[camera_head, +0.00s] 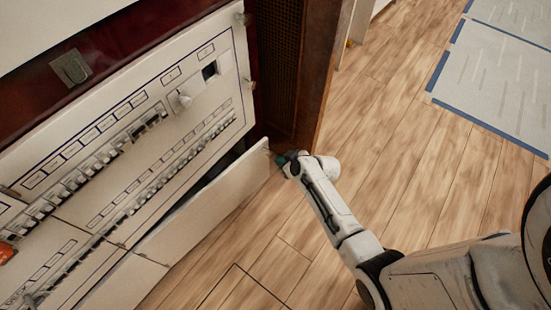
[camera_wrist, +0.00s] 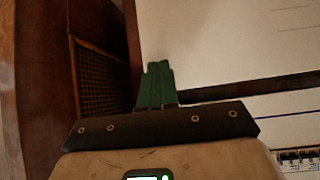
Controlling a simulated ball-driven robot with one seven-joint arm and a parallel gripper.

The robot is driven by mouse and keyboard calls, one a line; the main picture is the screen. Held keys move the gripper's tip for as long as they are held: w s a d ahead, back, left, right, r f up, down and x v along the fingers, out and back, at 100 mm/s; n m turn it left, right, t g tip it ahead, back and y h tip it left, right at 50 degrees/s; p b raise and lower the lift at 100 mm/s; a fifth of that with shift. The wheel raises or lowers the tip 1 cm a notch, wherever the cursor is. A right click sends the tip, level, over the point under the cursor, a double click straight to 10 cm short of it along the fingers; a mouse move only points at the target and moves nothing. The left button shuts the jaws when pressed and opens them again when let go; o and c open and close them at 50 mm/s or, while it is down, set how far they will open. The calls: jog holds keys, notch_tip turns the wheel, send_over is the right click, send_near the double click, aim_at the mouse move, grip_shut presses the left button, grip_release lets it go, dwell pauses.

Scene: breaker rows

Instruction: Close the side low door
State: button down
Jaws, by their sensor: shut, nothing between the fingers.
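The low door (camera_head: 210,205) is a long cream panel along the bottom of the breaker cabinet. It stands ajar, with a dark gap between it and the cabinet face. My gripper (camera_head: 281,159) is at the door's far right end, by the upper corner. I cannot tell whether it touches the door. In the wrist view the green fingers (camera_wrist: 157,84) are together and empty, in front of a pale panel (camera_wrist: 225,40) that looks like the door. A dark gap separates that panel from the cabinet face (camera_wrist: 285,104).
The breaker panel (camera_head: 150,130) carries rows of switches and a knob. A brown wooden cabinet with a dark mesh (camera_head: 278,60) stands just beyond the door's end. A second low panel (camera_head: 125,285) is at the bottom left.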

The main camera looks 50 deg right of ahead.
aim_at(269, 155)
jog(key=shift+w+d+r, duration=0.1)
jog(key=shift+w, duration=1.45)
